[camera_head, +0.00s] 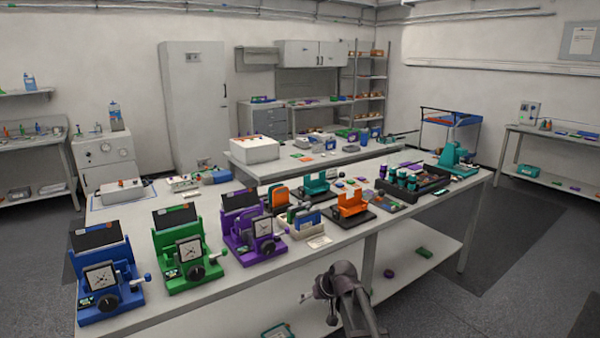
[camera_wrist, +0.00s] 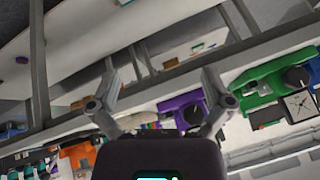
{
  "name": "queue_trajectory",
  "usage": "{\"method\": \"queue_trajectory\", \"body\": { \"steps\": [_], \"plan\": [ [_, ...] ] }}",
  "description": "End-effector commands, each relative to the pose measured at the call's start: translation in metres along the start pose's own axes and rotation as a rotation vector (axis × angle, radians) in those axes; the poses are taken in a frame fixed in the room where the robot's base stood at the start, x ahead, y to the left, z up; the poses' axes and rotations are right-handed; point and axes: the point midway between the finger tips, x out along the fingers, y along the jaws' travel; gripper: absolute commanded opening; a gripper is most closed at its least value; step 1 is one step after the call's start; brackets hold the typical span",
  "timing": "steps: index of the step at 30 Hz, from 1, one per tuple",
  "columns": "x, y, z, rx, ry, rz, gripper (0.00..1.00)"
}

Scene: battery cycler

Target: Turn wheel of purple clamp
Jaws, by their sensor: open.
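The purple clamp (camera_head: 243,232) stands on the front bench, right of the green clamp (camera_head: 182,250). My gripper's body hides part of the clamp.
A blue clamp (camera_head: 102,270) stands at the bench's left end. An orange holder (camera_head: 352,204) and a dark tray (camera_head: 431,186) with several teal items stand to the right. The bench (camera_head: 330,246) has a lower shelf (camera_head: 408,263). Floor at the right is clear.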

Motion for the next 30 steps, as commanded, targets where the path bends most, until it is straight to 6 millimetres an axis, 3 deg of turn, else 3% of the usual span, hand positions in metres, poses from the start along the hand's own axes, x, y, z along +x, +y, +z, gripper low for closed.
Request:
{"method": "queue_trajectory", "body": {
  "steps": [1, 6, 12, 18, 30],
  "plan": [
    [-0.021, 0.005, 0.029, 0.024, -0.053, 0.036, 1.00],
    [-0.067, 0.026, 0.103, 0.118, -0.229, 0.166, 1.00],
    [-0.113, 0.043, 0.167, 0.222, -0.378, 0.300, 1.00],
    [-0.132, 0.050, 0.192, 0.272, -0.440, 0.364, 1.00],
    [-0.132, 0.050, 0.193, 0.275, -0.444, 0.368, 1.00]
  ]
}}
